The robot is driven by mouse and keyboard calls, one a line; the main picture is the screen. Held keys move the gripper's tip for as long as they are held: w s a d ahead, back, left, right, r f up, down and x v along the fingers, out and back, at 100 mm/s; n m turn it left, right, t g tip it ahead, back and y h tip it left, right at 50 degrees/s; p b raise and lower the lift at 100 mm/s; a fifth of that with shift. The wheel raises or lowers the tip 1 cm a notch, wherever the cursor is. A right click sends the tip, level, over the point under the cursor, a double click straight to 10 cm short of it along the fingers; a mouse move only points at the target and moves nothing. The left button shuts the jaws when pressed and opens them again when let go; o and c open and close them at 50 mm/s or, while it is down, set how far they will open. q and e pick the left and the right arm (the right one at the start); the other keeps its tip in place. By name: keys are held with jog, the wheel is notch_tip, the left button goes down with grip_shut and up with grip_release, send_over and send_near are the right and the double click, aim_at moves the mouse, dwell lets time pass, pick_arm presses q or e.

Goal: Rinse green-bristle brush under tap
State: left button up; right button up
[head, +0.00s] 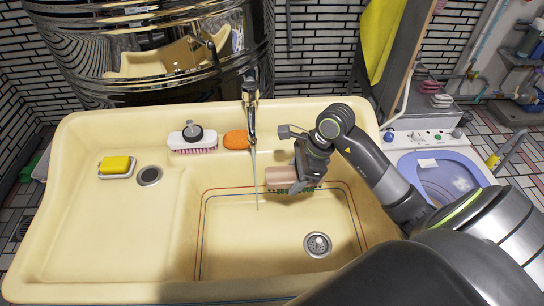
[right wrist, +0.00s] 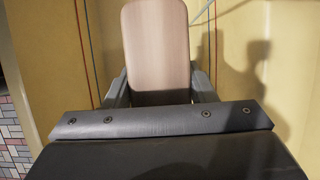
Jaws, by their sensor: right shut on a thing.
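The green-bristle brush (head: 279,175) has a pinkish-brown back and green bristles facing down. My right gripper (head: 301,178) is shut on it and holds it above the deep basin of the cream sink (head: 75,240). In the right wrist view the brush back (right wrist: 156,45) stands out between the two fingers (right wrist: 160,92); its bristles are hidden there. The tap (head: 250,105) runs a thin stream of water (head: 256,175). The brush's left end is close to the stream, just right of it; I cannot tell whether they touch. My left gripper is not in view.
A pink-bristle brush (head: 192,140) and an orange sponge (head: 236,140) lie on the back ledge by the tap. A yellow sponge (head: 116,164) sits on a white dish at left. The basin floor around the drain (head: 317,244) is clear. A blue tub (head: 440,172) stands at right.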

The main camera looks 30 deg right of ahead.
jog(key=shift+s+d+r+p, duration=0.1)
jog(key=shift+s+r+p, duration=0.3)
jog(key=shift+s+r, duration=0.45)
jog(key=shift+s+d+r+p, duration=0.1)
jog(key=shift+s+r+p, duration=0.4)
jog(key=shift+s, duration=0.45)
jog(key=shift+r, duration=0.1)
